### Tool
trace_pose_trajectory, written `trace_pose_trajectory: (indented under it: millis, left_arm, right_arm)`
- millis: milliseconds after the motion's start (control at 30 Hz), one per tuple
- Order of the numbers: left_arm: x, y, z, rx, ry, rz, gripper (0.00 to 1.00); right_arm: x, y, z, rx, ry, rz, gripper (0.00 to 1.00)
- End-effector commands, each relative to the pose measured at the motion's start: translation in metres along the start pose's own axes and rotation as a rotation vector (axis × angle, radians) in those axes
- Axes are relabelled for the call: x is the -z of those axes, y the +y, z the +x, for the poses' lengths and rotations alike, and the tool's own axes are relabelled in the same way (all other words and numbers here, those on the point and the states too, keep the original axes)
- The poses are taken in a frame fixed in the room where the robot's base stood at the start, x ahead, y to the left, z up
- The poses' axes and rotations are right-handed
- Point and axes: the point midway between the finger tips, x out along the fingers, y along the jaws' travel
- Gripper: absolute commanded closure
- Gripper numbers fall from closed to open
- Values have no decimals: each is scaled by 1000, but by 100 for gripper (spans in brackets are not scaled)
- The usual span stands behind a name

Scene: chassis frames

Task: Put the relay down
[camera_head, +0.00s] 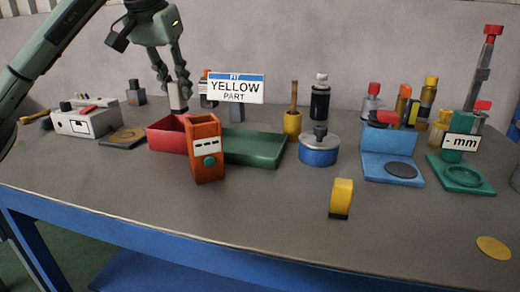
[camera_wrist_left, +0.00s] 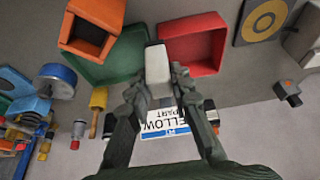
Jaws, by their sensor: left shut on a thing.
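My left gripper (camera_head: 178,84) is shut on a pale grey-white block, the relay (camera_head: 178,97), and holds it upright with its lower end near the back rim of the red tray (camera_head: 166,137). In the left wrist view the relay (camera_wrist_left: 157,62) sits between the fingers (camera_wrist_left: 159,88), over the border between the red tray (camera_wrist_left: 193,24) and the green tray (camera_wrist_left: 127,58). I cannot tell exactly how high it is. The red tray's inside is partly hidden in the head view but looks empty from the wrist. My right gripper is not in view.
An orange box (camera_head: 206,148) stands before the trays. A "YELLOW PART" sign (camera_head: 236,88) stands behind them. A white device (camera_head: 86,120) and a dark plate (camera_head: 122,138) lie left. A blue pot (camera_head: 319,148) stands right. The front-left tabletop is clear.

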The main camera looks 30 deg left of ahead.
Motion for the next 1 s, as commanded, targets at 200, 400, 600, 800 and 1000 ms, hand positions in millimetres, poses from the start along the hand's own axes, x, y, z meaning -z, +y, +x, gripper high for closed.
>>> trace_pose_trajectory:
  millis: [200,400,600,800,1000]
  left_arm:
    - [12,21,28,-3,-4,5,100]
    - [31,54,64,-4,-4,5,100]
    - [45,76,90,-3,-3,2,100]
    - [46,81,102,-1,-2,2,100]
    - [34,80,128,0,-4,2,100]
  right_arm:
    - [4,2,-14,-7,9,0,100]
    - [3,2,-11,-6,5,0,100]
    - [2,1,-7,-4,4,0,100]
    - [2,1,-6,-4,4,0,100]
    - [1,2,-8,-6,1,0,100]
